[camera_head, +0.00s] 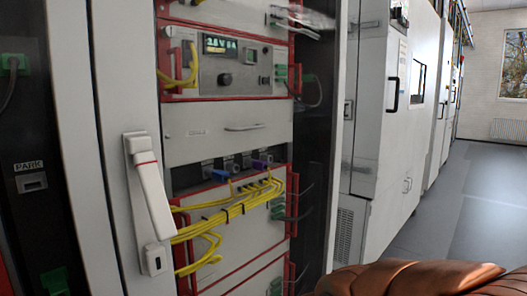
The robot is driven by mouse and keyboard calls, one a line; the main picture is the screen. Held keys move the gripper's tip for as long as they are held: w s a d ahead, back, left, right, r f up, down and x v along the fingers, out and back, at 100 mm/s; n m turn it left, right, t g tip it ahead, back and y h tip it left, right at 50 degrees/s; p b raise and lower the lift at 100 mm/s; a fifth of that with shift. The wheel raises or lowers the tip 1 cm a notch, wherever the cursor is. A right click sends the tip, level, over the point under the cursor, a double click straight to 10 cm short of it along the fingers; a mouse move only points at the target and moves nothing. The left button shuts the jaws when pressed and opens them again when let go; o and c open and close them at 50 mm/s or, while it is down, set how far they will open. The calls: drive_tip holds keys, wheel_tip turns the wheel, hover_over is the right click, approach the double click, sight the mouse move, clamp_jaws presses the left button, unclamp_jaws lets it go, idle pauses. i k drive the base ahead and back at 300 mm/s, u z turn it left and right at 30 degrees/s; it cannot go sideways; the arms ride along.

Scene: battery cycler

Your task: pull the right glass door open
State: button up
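The right glass door's white frame post (115,85) runs down the left of the head view. It carries a white lever handle (150,196) with a red line near its top. The lever's lower end looks swung out from its base plate (153,259). A thin dark seam separates this post from another white post (66,130) to its left. The rack shows through the door area; the glass is hard to make out, apart from a pale blurred patch at the top that may be a reflection. The door looks shut or nearly so. My gripper is not in view.
Inside the rack are a module with a lit display (219,45) and yellow cables (235,207). Grey-white cabinets (378,130) stand to the right. Open grey floor (490,190) lies beyond. A copper-brown shape (410,279) fills the bottom right foreground.

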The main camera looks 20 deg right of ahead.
sight(123, 38)
drive_tip(key=z, duration=1.3)
drive_tip(key=k, duration=1.3)
drive_tip(key=u, duration=1.8)
drive_tip(key=i, duration=0.5)
drive_tip(key=u, duration=0.05)
